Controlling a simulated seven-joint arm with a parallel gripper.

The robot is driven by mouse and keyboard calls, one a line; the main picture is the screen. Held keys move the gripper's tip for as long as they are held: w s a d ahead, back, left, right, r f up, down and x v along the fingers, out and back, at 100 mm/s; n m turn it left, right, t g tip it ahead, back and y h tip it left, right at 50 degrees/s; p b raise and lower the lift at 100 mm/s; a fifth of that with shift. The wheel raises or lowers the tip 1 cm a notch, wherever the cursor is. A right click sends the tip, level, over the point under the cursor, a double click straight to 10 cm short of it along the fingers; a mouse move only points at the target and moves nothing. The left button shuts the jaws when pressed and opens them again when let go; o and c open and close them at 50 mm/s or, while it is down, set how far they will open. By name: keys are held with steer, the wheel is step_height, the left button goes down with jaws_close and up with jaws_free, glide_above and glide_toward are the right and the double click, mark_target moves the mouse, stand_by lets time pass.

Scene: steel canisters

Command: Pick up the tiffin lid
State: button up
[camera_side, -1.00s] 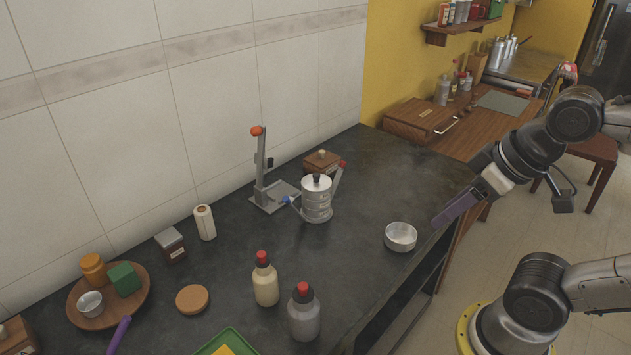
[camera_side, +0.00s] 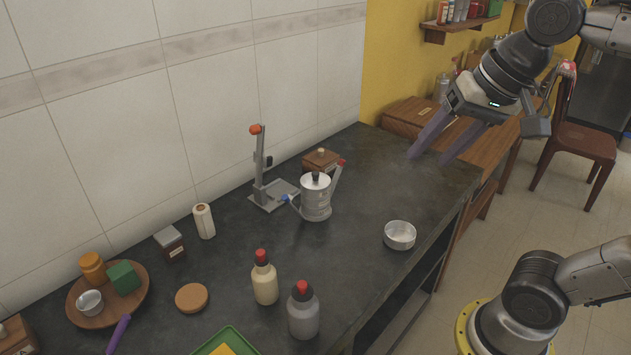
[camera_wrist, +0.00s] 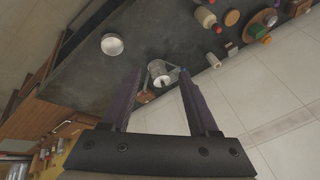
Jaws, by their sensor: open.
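The steel tiffin (camera_side: 316,201) stands upright on the dark counter with its lid (camera_side: 316,181) on top; the lid has a dark knob. A handle with a red grip rises at its right and a blue-tipped part sticks out at its left. My gripper (camera_side: 428,157) is open and empty, up and to the right of the tiffin in the side view, well apart from it. In the wrist view the tiffin (camera_wrist: 160,77) shows between and beyond the open fingers (camera_wrist: 158,82). Nothing hides the lid in the side view.
A grey stand with an orange top (camera_side: 259,170) and a wooden box (camera_side: 320,161) stand close behind the tiffin. A steel bowl (camera_side: 399,235) sits to its right. Two bottles (camera_side: 265,282) are in front.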

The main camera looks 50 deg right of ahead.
steer(key=w+r+m, duration=0.3)
steer(key=w+r, duration=0.1)
steer(key=w, duration=0.2)
steer(key=m+g+y, duration=0.1)
steer(key=m+g, duration=0.4)
steer(key=m, duration=0.4)
glide_above(316, 173)
steer(key=f, duration=2.1)
steer(key=shift+s+d+f, duration=0.1)
steer(key=shift+d+f, duration=0.05)
steer(key=shift+d, duration=0.1)
steer(key=shift+a+f, duration=0.2)
steer(key=shift+f, duration=2.85)
jaws_close()
